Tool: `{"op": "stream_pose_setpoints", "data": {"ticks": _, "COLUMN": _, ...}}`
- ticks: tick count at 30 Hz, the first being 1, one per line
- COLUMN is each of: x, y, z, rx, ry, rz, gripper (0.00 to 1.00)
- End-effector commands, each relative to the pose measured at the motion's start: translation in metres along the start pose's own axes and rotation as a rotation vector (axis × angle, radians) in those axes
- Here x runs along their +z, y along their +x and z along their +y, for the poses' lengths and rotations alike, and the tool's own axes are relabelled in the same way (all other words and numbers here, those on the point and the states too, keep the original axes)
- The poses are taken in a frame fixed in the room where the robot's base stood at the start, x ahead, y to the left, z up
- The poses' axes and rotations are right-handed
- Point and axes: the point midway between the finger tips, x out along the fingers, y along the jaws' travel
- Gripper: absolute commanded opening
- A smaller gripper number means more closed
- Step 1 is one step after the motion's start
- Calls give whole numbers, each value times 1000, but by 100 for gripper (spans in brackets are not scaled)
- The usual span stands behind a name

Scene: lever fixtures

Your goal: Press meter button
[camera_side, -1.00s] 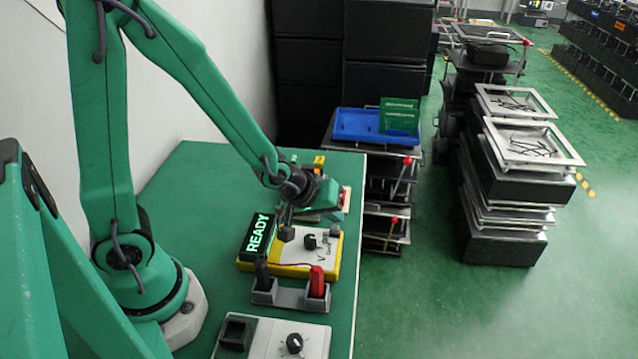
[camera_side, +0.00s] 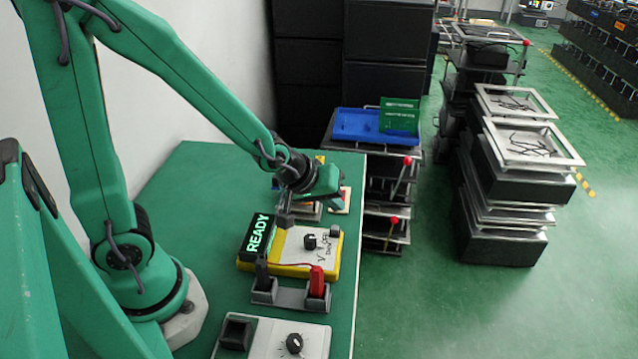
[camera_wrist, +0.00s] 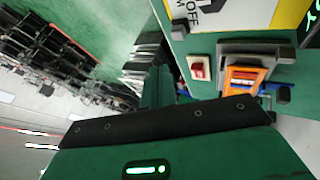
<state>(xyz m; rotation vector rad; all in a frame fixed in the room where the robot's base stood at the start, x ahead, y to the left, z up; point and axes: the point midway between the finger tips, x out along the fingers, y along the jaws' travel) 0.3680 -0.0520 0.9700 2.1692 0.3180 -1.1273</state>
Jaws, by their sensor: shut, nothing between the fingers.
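The meter (camera_side: 297,257) is a yellow case with a white panel, a dark knob (camera_side: 310,242) and a display (camera_side: 259,236) glowing green with READY. A small dark block (camera_side: 335,231) stands at its far right corner. Part of its white panel (camera_wrist: 235,12), with OFF lettering, shows at the top of the wrist view. My gripper (camera_side: 285,217) is shut and empty, above and behind the meter's far edge near the display. It appears apart from the meter. I cannot tell which part is the button.
A grey holder (camera_side: 291,297) with a black and a red probe (camera_side: 317,282) stands in front of the meter. A white-panelled box (camera_side: 305,341) with a knob is nearer. A red switch (camera_wrist: 200,70) and an orange part (camera_wrist: 243,78) lie behind the meter. Green table is clear left.

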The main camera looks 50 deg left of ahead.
Motion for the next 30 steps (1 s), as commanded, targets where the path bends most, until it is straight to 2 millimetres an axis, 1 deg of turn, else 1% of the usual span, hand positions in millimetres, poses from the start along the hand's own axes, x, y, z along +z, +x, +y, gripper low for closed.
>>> {"op": "stream_pose_setpoints", "data": {"ticks": 6, "x": -7, "y": -12, "z": 7, "rx": 3, "ry": 0, "rz": 2, "gripper": 0}}
{"op": "stream_pose_setpoints", "data": {"ticks": 9, "x": -8, "y": -15, "z": 8, "rx": 1, "ry": 0, "rz": 1, "gripper": 0}}
{"op": "stream_pose_setpoints", "data": {"ticks": 30, "x": -8, "y": -16, "z": 9, "rx": 0, "ry": 2, "rz": 0, "gripper": 0}}
